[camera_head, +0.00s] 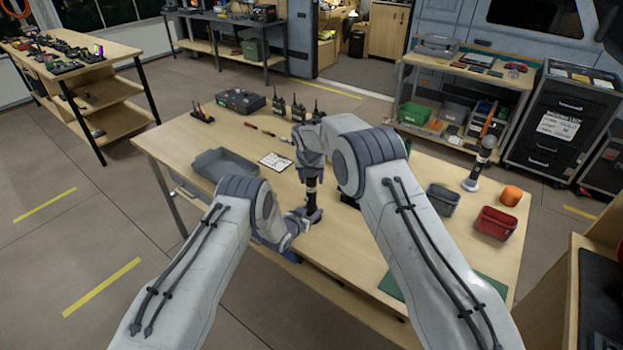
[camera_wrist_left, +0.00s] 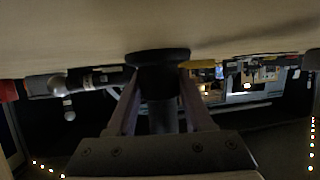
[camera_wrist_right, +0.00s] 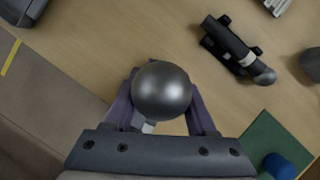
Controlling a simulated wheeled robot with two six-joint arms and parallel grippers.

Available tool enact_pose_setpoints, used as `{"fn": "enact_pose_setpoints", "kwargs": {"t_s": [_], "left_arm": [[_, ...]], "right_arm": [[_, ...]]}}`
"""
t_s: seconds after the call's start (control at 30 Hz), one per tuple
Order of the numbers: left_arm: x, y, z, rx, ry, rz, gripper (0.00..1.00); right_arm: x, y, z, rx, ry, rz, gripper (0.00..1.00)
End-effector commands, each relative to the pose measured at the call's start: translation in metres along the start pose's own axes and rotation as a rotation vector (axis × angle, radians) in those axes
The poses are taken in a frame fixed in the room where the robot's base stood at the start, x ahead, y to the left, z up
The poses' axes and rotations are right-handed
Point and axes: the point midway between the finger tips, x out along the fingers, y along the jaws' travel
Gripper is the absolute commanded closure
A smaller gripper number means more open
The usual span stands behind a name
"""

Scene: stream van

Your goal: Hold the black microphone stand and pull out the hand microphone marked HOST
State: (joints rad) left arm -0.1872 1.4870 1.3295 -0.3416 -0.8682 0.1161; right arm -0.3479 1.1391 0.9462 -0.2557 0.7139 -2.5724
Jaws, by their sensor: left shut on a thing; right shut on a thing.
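My left gripper (camera_head: 304,216) is low over the table and shut on the black microphone stand (camera_wrist_left: 158,58). In the left wrist view, its round base is against the tabletop, with the fingers on both sides of its column. My right gripper (camera_head: 309,150) is directly above, shut on a hand microphone (camera_wrist_right: 162,90) with a round silver head between the fingers. In the head view, a dark upright length (camera_head: 312,182) shows between the two grippers. I cannot read a HOST marking, and I cannot tell whether the microphone's lower end is still inside the stand.
Another microphone (camera_wrist_right: 232,46) lies on a black holder nearby. A grey tray (camera_head: 208,160) and a white card (camera_head: 274,161) lie left and behind. A grey bin (camera_head: 442,199), red bin (camera_head: 495,223), orange ball (camera_head: 511,195) and upright microphone (camera_head: 480,165) stand at the right.

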Motion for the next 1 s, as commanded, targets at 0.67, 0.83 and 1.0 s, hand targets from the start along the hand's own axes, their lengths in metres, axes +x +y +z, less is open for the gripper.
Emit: {"fn": "enact_pose_setpoints", "kwargs": {"t_s": [0.67, 0.83, 1.0], "left_arm": [[0.000, 0.000, 0.000, 0.000, -0.001, 0.000, 1.00], [0.000, 0.000, 0.000, 0.000, 0.000, 0.000, 1.00], [0.000, 0.000, 0.000, 0.000, 0.000, 0.000, 1.00]], "right_arm": [[-0.014, 0.000, 0.007, 0.000, -0.003, 0.001, 1.00], [-0.018, 0.000, 0.008, 0.000, -0.003, 0.001, 1.00], [-0.022, 0.000, 0.010, 0.000, -0.003, 0.001, 1.00]]}}
